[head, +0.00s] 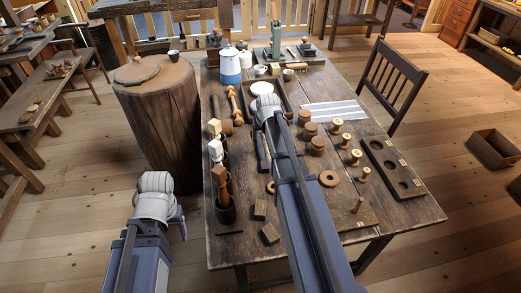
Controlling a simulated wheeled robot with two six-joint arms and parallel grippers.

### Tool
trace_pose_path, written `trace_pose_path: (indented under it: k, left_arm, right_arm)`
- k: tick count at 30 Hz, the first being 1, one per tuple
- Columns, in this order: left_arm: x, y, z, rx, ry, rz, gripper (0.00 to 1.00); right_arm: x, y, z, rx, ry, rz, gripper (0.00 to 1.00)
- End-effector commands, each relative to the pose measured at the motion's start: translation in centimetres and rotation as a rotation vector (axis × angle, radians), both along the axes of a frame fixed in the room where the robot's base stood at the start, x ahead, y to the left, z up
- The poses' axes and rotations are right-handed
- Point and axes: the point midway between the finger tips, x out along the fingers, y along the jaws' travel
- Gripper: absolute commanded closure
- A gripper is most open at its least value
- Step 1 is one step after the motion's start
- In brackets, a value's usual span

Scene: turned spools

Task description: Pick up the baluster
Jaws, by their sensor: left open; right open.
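A turned, orange-brown wooden piece that looks like the baluster (235,106) lies lengthwise on the left part of the workbench (228,247), beside a dark tray. My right gripper (265,104) is over the bench just right of this piece, apart from it in the picture. It is open, but its fingers are mostly hidden behind its own wrist. My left gripper (156,184) is open and low over the floor, left of the bench; its fingertips are hard to make out. Nothing shows in either gripper.
A blue-and-white pot (230,68) stands behind the turned piece. Dark holders with upright handled tools (226,212) line the bench's left front. Several small spools (346,141) and a holed board (391,168) are at right. A stump (160,130) stands left of the bench.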

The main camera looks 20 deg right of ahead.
Motion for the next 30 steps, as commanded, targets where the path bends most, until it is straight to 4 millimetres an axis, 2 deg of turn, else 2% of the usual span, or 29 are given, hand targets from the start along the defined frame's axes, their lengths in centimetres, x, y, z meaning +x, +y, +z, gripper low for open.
trace_pose_path:
  k: [1,3,10,14,24,30]
  left_arm:
    - [0.0,0.0,-1.0,0.000,0.000,0.000,0.28]
    - [0.0,0.0,-1.6,0.000,0.000,0.000,0.28]
    - [0.0,0.0,-1.8,0.000,0.000,0.000,0.28]
    - [0.0,0.0,-2.6,0.000,0.000,0.000,0.28]
    - [0.0,0.0,-6.3,0.000,0.000,-0.001,0.28]
    - [0.0,0.0,-6.2,0.000,0.000,-0.001,0.28]
  right_arm:
    - [0.3,-0.1,-1.0,0.000,0.000,0.000,0.31]
    - [0.6,-0.1,-1.6,0.000,0.000,0.000,0.31]
    - [0.8,-0.1,-1.8,0.000,0.000,0.000,0.31]
    - [1.2,-0.1,-2.6,0.000,0.000,0.001,0.31]
    - [3.2,-0.2,-6.3,0.000,0.000,0.000,0.31]
    - [3.3,-0.2,-6.2,0.000,0.000,0.000,0.31]
